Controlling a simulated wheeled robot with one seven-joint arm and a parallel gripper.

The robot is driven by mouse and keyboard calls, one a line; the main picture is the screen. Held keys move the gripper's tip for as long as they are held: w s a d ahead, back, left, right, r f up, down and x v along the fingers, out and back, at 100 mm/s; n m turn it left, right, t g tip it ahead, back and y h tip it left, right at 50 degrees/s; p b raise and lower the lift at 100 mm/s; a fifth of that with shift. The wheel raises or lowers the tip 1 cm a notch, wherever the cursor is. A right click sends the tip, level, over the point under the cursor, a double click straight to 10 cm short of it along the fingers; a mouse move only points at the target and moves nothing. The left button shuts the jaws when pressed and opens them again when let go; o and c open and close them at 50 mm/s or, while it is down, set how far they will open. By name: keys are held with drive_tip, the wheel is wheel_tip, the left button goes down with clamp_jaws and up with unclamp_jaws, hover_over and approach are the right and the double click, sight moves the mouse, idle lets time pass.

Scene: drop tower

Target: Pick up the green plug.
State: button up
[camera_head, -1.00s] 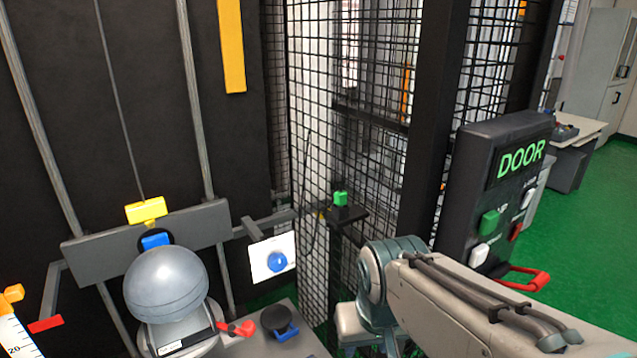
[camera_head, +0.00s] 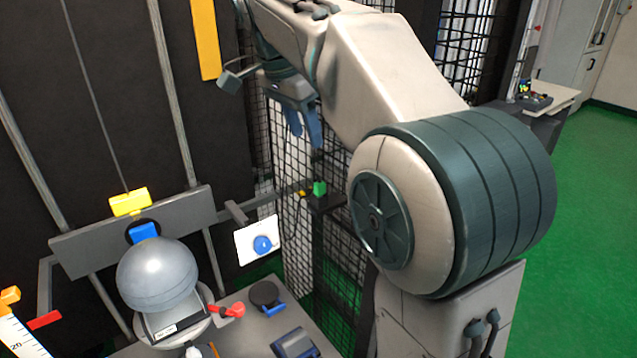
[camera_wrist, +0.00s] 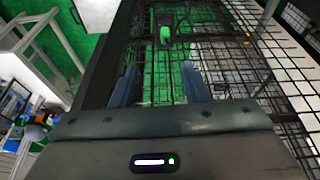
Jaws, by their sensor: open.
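The green plug (camera_head: 319,188) is a small green block on a dark bracket (camera_head: 326,204) in front of the black mesh. In the wrist view the green plug (camera_wrist: 165,34) shows near the top, a little right of centre, beyond the fingertips. My gripper (camera_head: 304,132) points down in the head view, above the plug and slightly left of it, with a clear gap. In the wrist view my gripper (camera_wrist: 160,80) has two blue fingers spread apart with nothing between them.
Black wire mesh (camera_head: 290,235) stands behind and beside the bracket. A grey sphere (camera_head: 157,272) sits on a stand at the left. A white plate with a blue button (camera_head: 262,245) is left of the plug. A table (camera_head: 550,97) stands at the far right.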

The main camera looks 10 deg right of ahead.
hover_over(319, 183)
drive_tip(key=s+a, duration=0.1)
wheel_tip(319, 183, down, 7)
drive_tip(key=shift+m, duration=0.3)
drive_tip(key=shift+a+x, duration=0.2)
drive_tip(key=shift+x, duration=1.2)
drive_tip(key=shift+a+x, duration=0.2)
drive_tip(key=shift+x, duration=1.25)
drive_tip(key=shift+w, duration=0.1)
drive_tip(key=c, duration=0.9)
